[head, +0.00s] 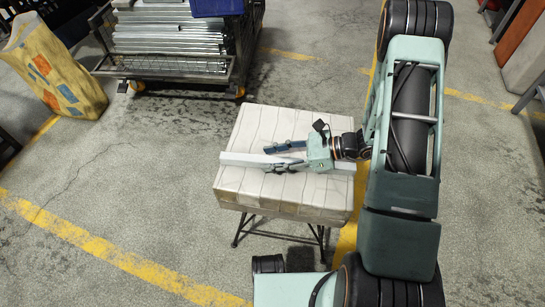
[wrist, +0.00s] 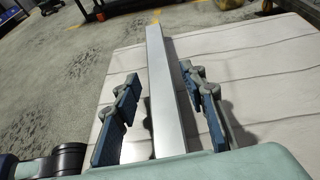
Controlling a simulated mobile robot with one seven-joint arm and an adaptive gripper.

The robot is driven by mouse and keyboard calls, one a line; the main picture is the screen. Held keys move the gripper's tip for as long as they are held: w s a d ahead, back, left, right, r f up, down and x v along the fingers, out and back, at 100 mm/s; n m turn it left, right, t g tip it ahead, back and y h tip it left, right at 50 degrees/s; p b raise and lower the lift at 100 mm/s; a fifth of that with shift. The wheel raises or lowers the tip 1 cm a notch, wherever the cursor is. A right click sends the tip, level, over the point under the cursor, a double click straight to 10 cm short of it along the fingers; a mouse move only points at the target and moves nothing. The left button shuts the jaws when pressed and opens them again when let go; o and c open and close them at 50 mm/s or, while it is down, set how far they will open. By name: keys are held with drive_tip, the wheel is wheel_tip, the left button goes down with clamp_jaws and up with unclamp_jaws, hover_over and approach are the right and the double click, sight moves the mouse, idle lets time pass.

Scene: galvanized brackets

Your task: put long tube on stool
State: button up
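The long tube (head: 240,159) is a straight silver bar lying across the top of the stool (head: 285,121), from its left edge toward the right. It looks to rest on the pale, seamed seat. In the wrist view the tube (wrist: 165,90) runs away from me, its far end reaching slightly past the seat (wrist: 250,75) edge. My gripper (head: 268,157) is over the seat with its fingers apart. In the wrist view my gripper (wrist: 160,76) has one blue finger on each side of the tube, with a gap at both sides. The tube's near end is partly hidden by my gripper.
A wheeled metal cart (head: 228,75) with stacked silver bars and a blue bin (head: 216,8) stands behind the stool. A patterned yellow-brown bag (head: 52,70) is at the upper left. Shelving is at the upper right. The floor left of the stool is clear.

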drive_tip(key=shift+r, duration=0.1)
drive_tip(key=shift+d+r, duration=0.15)
drive_tip(key=shift+d, duration=0.1)
drive_tip(key=p+v, duration=0.2)
drive_tip(key=v, duration=0.9)
drive_tip(key=shift+d, duration=0.2)
